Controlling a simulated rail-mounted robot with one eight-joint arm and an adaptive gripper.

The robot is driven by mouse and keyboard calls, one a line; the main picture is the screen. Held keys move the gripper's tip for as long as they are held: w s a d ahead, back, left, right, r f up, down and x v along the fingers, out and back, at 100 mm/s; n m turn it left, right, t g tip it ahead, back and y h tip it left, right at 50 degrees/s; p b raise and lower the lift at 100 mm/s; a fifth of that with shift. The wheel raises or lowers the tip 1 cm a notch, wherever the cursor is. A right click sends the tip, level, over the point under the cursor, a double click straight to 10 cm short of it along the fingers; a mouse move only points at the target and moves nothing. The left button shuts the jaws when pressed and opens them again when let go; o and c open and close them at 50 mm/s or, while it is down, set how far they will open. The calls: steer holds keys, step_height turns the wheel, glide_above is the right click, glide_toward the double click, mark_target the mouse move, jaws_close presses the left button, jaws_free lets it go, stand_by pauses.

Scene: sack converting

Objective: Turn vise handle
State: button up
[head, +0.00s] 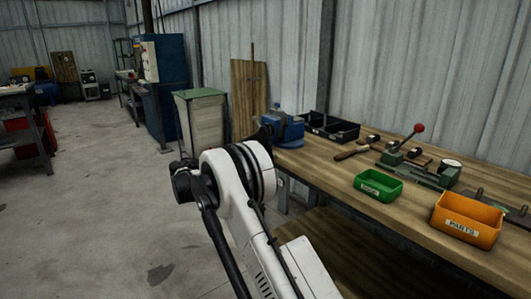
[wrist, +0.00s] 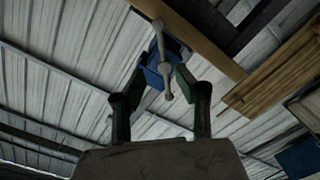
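The blue vise (head: 287,131) sits at the far-left end of the wooden workbench. The wrist view looks up at the blue vise (wrist: 153,72) from below the bench edge. Its grey vise handle (wrist: 160,42) is a thin bar with ball ends, standing roughly upright in that view on the vise's front. My gripper (wrist: 160,74) is open, with its two dark green fingers apart on either side of the lower part of the handle. Nothing is visibly gripped, and I cannot tell whether a finger touches the handle. In the head view my arm hides the handle and most of the gripper.
The wooden workbench (head: 330,171) carries a black divided tray (head: 331,127), a green bin (head: 378,187), an orange parts bin (head: 467,220) and a green fixture with a red-knobbed lever (head: 417,129).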

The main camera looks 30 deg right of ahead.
mark_target(264, 137)
steer(key=w+d+b, duration=0.2)
steer(key=d, duration=1.1)
steer(key=shift+w+d+f+b, duration=0.2)
steer(key=shift+w+f+b, duration=0.05)
steer(key=shift+w+b, duration=0.15)
jaws_close()
